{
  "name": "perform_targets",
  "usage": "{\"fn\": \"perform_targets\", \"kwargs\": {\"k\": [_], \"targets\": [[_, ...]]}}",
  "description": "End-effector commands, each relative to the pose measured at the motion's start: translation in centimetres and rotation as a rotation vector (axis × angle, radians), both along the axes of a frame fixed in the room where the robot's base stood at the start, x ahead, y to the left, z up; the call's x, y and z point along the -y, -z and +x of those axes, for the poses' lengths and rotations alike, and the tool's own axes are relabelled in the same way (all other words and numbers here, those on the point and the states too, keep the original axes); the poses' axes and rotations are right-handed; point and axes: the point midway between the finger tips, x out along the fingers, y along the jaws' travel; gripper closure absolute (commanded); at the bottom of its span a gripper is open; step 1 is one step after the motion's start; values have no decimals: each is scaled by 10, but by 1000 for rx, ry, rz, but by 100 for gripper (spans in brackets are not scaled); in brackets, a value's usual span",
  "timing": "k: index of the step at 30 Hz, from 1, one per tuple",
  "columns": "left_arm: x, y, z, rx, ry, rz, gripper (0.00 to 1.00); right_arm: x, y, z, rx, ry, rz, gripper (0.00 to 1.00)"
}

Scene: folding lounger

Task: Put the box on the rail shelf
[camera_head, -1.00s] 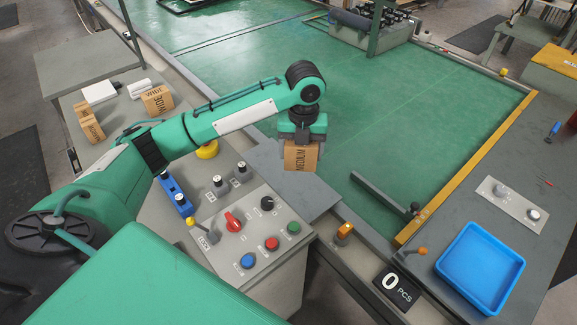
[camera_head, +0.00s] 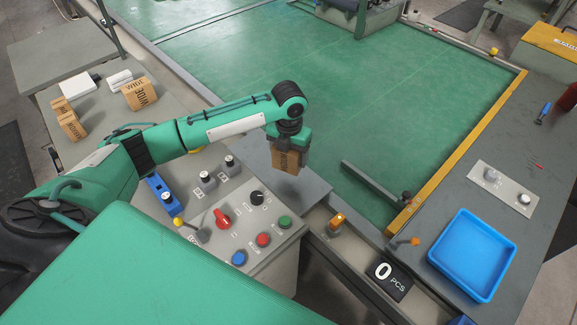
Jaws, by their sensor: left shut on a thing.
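My left gripper (camera_head: 288,144) points down and is shut on a brown cardboard box (camera_head: 287,161) with dark lettering. The box hangs over a flat grey plate (camera_head: 310,187) at the near rail of the green work area, which looks like the rail shelf. A dark shadow lies on the plate below the box, and the box appears to be above it, not touching. The gripper covers the top of the box. My right gripper is not in view.
A control panel with a red knob (camera_head: 222,217) and several buttons stands just in front of the plate. Other cardboard boxes (camera_head: 139,93) sit on the left table. A blue tray (camera_head: 474,255) lies on the right table. A grey bar (camera_head: 372,181) lies right of the plate.

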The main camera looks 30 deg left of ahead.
Motion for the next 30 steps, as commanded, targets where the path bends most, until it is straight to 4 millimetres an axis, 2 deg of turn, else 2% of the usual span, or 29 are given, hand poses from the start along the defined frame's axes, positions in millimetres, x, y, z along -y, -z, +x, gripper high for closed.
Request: {"fn": "perform_targets", "kwargs": {"k": [3,10,16,27,28,30], "targets": [[1,16,0,-1,0,0,55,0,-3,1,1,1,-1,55],[0,33,0,-1,0,1,55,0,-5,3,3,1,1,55],[0,62,0,0,-1,0,55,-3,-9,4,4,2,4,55],[0,67,0,2,0,0,55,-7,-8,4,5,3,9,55],[0,67,0,1,0,0,24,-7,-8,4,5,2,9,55],[0,67,0,1,0,0,10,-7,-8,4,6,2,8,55]]}}
